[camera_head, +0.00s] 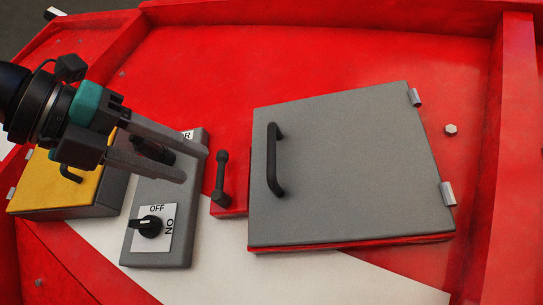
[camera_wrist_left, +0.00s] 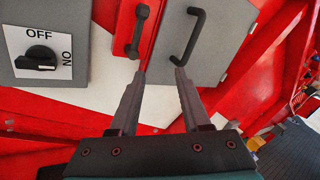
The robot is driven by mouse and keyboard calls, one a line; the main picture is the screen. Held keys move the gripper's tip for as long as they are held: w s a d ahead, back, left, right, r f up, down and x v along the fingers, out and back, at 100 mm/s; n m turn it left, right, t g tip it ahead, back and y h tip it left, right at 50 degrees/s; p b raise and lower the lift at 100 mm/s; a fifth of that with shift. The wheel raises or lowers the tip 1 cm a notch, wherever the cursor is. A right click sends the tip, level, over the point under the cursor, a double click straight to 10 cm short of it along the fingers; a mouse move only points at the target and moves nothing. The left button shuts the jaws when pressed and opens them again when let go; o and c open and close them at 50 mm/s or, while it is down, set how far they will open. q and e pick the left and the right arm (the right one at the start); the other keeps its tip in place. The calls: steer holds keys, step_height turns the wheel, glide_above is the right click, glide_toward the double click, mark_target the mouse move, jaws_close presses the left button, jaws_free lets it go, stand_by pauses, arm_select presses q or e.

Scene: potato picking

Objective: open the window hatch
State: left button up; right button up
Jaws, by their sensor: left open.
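The window hatch is a grey square door (camera_head: 350,165) on the red panel in the head view. It looks shut, with hinges on its right side and a black bar handle (camera_head: 274,160) near its left edge. The handle also shows in the left wrist view (camera_wrist_left: 188,36), beyond the fingertips. My left gripper (camera_head: 195,167) is open and empty, in front of the grey switch box and left of the hatch handle, apart from it. In the left wrist view the gripper (camera_wrist_left: 158,74) points toward the hatch's left edge. My right gripper is not in view.
A grey switch box with an OFF/ON knob (camera_head: 149,227) is left of the hatch. A black lever on a red base (camera_head: 221,178) stands between them. A yellow-lidded box (camera_head: 50,185) is at far left. Red raised ribs border the panel.

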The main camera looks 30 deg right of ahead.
mark_target(269, 142)
arm_select(q)
steer(key=s+r+m+t+y, duration=0.2)
steer(key=s+r+t, duration=0.25)
steer(key=s, duration=0.45)
steer(key=shift+g, duration=0.25)
steer(key=p+x, duration=0.2)
steer(key=x, duration=0.3)
steer(key=p+x, duration=0.1)
steer(key=x, duration=0.4)
steer(key=p+x, duration=0.2)
steer(key=x, duration=0.2)
steer(key=shift+w+d+r+p, duration=0.3)
steer(key=shift+w+r, duration=0.05)
jaws_close()
